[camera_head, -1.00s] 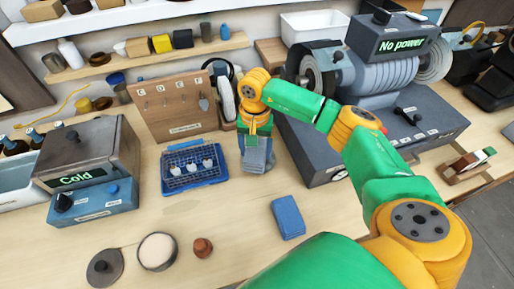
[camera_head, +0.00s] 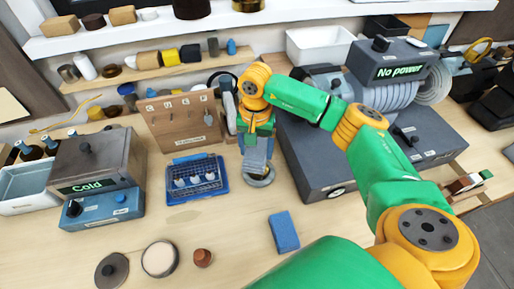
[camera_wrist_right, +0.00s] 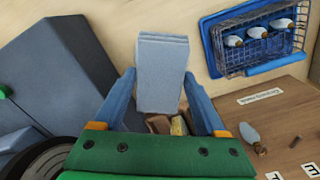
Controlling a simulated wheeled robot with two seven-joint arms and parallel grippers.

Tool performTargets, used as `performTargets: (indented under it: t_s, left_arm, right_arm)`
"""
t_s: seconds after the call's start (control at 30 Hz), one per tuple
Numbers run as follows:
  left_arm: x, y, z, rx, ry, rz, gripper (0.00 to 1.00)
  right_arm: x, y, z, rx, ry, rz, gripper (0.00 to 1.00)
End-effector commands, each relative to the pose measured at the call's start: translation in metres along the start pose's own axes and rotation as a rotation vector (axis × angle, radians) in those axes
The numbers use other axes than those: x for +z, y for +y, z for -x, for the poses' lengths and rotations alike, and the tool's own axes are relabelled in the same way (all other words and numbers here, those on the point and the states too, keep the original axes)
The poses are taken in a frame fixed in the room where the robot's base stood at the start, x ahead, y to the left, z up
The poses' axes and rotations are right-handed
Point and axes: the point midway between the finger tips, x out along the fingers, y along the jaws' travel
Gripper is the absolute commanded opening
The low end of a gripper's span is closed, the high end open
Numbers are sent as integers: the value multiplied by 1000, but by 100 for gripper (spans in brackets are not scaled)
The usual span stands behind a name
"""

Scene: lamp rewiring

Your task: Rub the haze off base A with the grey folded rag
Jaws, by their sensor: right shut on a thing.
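My right gripper (camera_head: 258,130) is shut on the grey folded rag (camera_wrist_right: 162,75), which juts out beyond the fingertips in the right wrist view. In the head view the rag (camera_head: 257,158) hangs below the gripper, between the blue tray and the grey machine. A round grey piece (camera_head: 260,180) shows just under the rag; I cannot tell whether they touch. No base is legibly marked A. A round pale-topped disc (camera_head: 160,258) and a dark knobbed disc (camera_head: 112,270) lie at the front left. My left gripper is not in view.
A blue tray with a wire basket of bulbs (camera_head: 195,180) is left of the gripper, a pegboard (camera_head: 183,125) behind it. The machine reading "No power" (camera_head: 360,140) stands right. A box reading "Cold" (camera_head: 95,165), a blue block (camera_head: 284,232) and a brown knob (camera_head: 203,258) are also on the table.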

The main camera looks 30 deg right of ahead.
Motion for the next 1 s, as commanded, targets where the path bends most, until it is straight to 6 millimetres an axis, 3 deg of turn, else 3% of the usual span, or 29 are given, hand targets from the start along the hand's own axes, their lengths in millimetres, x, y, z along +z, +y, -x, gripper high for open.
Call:
performTargets:
  t_s: [0.3,0.47,0.8,1.0]
  left_arm:
    - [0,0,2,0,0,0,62]
    - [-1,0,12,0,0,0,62]
    - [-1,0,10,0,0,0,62]
    - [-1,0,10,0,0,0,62]
  right_arm:
    - [2,1,3,-1,0,1,22]
    - [16,8,18,-1,2,2,22]
    - [48,24,45,-3,0,2,22]
    - [54,28,50,0,1,-1,22]
